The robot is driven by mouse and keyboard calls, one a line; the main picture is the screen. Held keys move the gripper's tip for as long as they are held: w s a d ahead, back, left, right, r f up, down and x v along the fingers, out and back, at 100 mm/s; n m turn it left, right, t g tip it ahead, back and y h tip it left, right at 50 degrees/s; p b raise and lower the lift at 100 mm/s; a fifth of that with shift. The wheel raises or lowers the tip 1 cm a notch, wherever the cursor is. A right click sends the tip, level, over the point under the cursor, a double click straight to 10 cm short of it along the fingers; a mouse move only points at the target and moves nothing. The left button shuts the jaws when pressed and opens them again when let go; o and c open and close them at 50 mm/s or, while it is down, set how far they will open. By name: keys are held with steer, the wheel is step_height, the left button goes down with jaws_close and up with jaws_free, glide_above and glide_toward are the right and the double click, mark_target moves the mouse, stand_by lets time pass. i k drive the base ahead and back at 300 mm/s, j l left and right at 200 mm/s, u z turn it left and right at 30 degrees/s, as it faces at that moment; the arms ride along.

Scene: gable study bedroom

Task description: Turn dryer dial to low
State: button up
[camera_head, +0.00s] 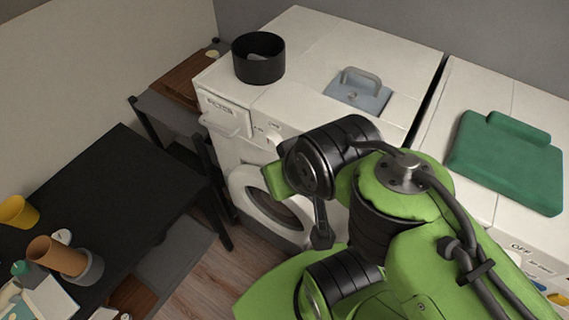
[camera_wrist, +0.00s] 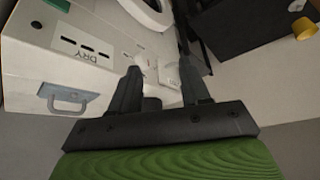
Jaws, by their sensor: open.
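A white front-loading machine (camera_head: 310,60) with a round door (camera_head: 270,208) stands at the middle in the head view. A pale round dial (camera_head: 273,135) is on its front panel, just left of my wrist. A panel lettered "DRY" (camera_wrist: 82,48) shows at left in the wrist view. A second white machine at right carries an "OFF" marking (camera_head: 521,248). I cannot tell for certain which dial is the dryer's, or its setting. My gripper (camera_wrist: 160,66) is open and empty, its fingers over the first machine's front edge; contact is unclear.
A black table (camera_head: 125,190) with a yellow cup (camera_head: 18,212) is at left. Some floor (camera_head: 210,280) is clear.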

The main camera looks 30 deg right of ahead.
mark_target(270, 139)
steer(key=j+u, duration=0.15)
steer(key=u, duration=0.25)
steer(key=i+j+u, duration=0.1)
steer(key=u, duration=0.35)
steer(key=i+j+u, duration=0.1)
steer(key=u, duration=0.3)
steer(key=i+j+u, duration=0.1)
steer(key=u, duration=0.35)
